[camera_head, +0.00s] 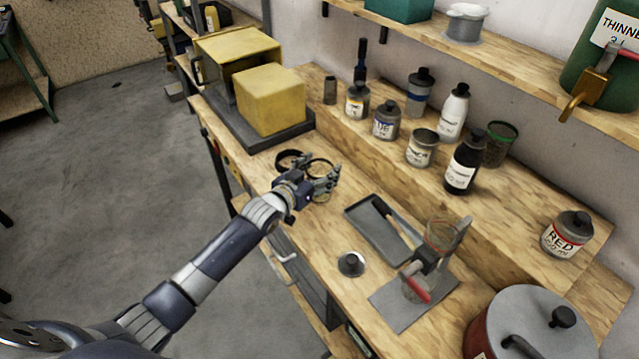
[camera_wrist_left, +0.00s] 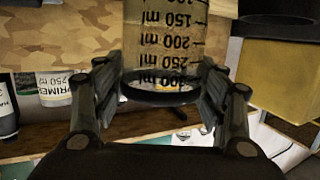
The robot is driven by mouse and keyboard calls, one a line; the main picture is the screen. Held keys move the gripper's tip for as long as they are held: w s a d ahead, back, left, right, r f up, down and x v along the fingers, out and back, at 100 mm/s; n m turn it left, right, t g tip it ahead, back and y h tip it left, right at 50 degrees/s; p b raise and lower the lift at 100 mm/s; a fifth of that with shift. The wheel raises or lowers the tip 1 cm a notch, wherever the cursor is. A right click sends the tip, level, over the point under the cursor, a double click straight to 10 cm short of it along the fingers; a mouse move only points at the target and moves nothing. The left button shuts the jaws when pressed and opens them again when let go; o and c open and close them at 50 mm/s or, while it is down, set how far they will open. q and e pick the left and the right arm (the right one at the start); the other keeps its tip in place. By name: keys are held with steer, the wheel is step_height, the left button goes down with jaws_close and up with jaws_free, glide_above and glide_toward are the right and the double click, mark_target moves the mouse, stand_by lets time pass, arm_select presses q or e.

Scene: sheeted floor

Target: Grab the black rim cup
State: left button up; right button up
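A clear measuring cup with a black rim (camera_wrist_left: 160,96) and ml markings stands between the fingers of my left gripper (camera_wrist_left: 162,100) in the left wrist view, which appears upside down. The finger pads lie on either side of the rim, very near it; contact is unclear. In the head view, my left gripper (camera_head: 322,184) is over the bench at the rim of the cup (camera_head: 318,165), and the hand partly hides the cup. Another dark ring-shaped rim (camera_head: 290,159) shows just left of it. My right gripper is out of view.
A yellow box (camera_head: 270,100) on a dark base stands behind left. Several bottles and jars stand on the raised step behind, including a black bottle (camera_head: 464,165).

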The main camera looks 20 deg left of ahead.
arm_select(q)
steer(key=c, duration=0.9)
steer(key=shift+c, duration=0.4)
steer(key=shift+r, duration=0.1)
